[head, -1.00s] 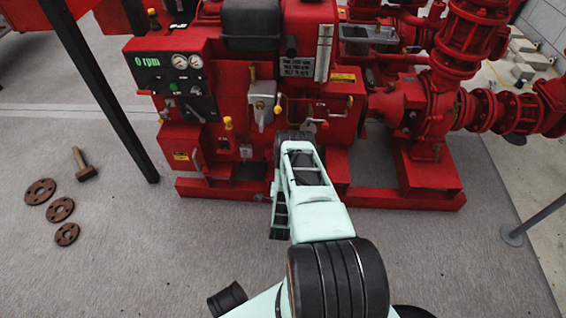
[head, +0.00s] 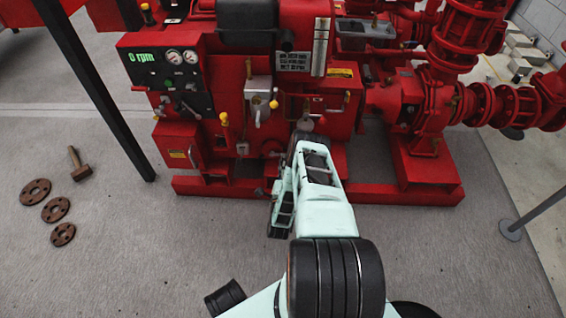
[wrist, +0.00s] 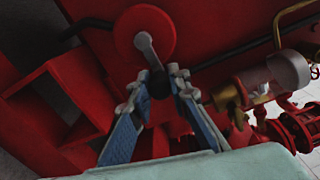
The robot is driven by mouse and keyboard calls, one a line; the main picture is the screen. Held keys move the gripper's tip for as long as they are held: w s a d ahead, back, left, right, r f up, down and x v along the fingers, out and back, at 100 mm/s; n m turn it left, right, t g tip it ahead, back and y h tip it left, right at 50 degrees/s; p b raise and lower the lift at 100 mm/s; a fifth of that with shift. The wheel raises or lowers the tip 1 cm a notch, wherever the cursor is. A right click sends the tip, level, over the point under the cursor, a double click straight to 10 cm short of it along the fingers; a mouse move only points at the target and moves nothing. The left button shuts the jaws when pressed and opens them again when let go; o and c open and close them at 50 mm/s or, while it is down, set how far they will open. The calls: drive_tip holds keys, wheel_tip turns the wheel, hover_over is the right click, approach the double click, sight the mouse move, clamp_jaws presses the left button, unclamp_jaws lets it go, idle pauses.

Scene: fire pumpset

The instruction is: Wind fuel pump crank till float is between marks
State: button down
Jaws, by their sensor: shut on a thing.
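The crank shows in the wrist view as a pale metal arm (wrist: 148,50) on a round red disc (wrist: 145,30). My gripper (wrist: 158,83) is shut on the dark knob (wrist: 158,88) at the crank arm's lower end. The crank arm points down and slightly right from its hub. In the head view my forearm and wrist hide the gripper and the crank. A tall pale sight gauge (head: 321,47) stands upright on the red engine panel; its float and marks are too small to tell.
A control panel (head: 168,78) reading 0 rpm is at the left. Levers with yellow knobs (head: 224,118) stick out near my arm. A brass fitting with a clear bowl (wrist: 288,68) is right of the crank.

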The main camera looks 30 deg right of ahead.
drive_tip(key=c, duration=1.8)
unclamp_jaws()
drive_tip(key=shift+r, duration=0.1)
wheel_tip(320, 180, up, 10)
